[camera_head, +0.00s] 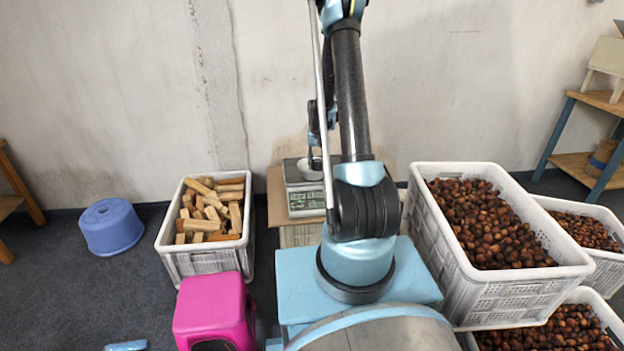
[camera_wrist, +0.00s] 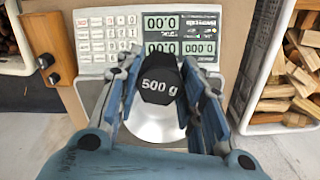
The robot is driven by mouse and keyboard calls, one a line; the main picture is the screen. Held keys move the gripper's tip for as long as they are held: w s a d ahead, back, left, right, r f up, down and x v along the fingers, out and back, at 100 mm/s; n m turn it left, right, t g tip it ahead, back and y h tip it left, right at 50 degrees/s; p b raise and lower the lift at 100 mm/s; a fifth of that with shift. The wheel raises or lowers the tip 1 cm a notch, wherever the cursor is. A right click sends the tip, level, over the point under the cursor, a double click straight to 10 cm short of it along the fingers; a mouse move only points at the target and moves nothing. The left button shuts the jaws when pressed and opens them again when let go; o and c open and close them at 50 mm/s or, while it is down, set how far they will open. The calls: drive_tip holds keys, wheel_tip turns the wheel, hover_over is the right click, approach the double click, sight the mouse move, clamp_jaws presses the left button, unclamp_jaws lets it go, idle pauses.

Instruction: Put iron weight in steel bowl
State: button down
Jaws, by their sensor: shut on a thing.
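The iron weight (camera_wrist: 159,84) is black, faceted and marked "500 g". In the wrist view my gripper (camera_wrist: 160,88) is shut on it, with a blue-grey finger on each side. The steel bowl (camera_wrist: 152,128) shows below and behind the weight, on the scale (camera_wrist: 110,50); the weight hides part of it. I cannot tell how high the weight is above the bowl. In the head view the bowl (camera_head: 312,169) sits on the scale (camera_head: 303,201), partly hidden by my arm. My gripper is mostly hidden there.
A crate of wood blocks (camera_head: 250,190) stands left of the scale, and a crate of chestnuts (camera_head: 500,285) to the right. A pink stool (camera_head: 214,300) and a blue stool (camera_head: 112,228) stand at left. A wooden block with black knobs (camera_wrist: 50,45) lies beside the scale.

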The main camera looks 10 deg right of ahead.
sight(303, 166)
drive_tip(key=w+f+m, duration=0.2)
drive_tip(key=w+m, duration=1.2)
drive_tip(key=m, duration=0.5)
drive_tip(key=shift+m, duration=0.3)
drive_tip(key=shift+s+f, duration=0.15)
drive_tip(key=shift+f, duration=2.35)
drive_tip(key=shift+s+f, duration=0.1)
drive_tip(key=shift+f, duration=2.4)
drive_tip(key=c, duration=1.1)
unclamp_jaws()
